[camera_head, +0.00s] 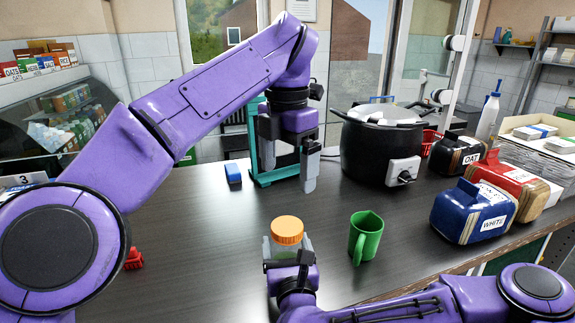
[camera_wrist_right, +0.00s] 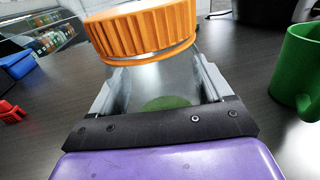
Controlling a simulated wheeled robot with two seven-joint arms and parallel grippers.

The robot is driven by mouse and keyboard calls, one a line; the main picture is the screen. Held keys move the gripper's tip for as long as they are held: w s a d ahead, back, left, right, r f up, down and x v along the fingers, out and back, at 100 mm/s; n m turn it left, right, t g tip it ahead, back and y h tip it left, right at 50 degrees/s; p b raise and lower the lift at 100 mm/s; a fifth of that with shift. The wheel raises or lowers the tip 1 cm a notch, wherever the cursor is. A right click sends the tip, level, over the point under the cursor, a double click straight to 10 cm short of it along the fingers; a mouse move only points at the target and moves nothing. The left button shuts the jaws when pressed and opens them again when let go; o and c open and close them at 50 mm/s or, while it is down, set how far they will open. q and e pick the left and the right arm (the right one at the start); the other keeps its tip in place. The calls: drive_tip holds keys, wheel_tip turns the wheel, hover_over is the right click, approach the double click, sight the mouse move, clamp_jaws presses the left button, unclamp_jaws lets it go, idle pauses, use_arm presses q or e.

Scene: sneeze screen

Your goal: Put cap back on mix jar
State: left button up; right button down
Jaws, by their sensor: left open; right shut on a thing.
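The mix jar (camera_head: 287,249) is clear glass and stands upright near the front middle of the table. In the right wrist view the jar (camera_wrist_right: 160,78) shows something green low inside. An orange ribbed cap (camera_head: 287,229) sits over the jar's mouth; it also shows in the right wrist view (camera_wrist_right: 145,32). I cannot tell whether it is screwed tight. My right gripper (camera_wrist_right: 160,88) is shut on the jar, one finger on each side. My left gripper (camera_head: 290,178) is open and empty, fingers pointing down, above the table behind the jar and apart from the cap.
A green mug (camera_head: 366,240) stands close to the right of the jar. A black cooker (camera_head: 375,150) is at the back. Blue (camera_head: 470,212) and red (camera_head: 512,190) containers stand at the right. A small red object (camera_head: 134,259) lies left; the table between is clear.

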unclamp_jaws()
use_arm(q)
wheel_tip(320, 180, down, 3)
drive_tip(key=b, duration=0.3)
drive_tip(key=shift+f, duration=0.2)
use_arm(e)
drive_tip(key=s, duration=0.3)
drive_tip(key=s+d, duration=0.1)
drive_tip(key=s, duration=0.5)
drive_tip(key=shift+s+d+f, duration=0.1)
drive_tip(key=shift+s+d, duration=0.05)
drive_tip(key=shift+s, duration=0.1)
drive_tip(key=shift+s+d, duration=0.1)
drive_tip(key=shift+s, duration=0.35)
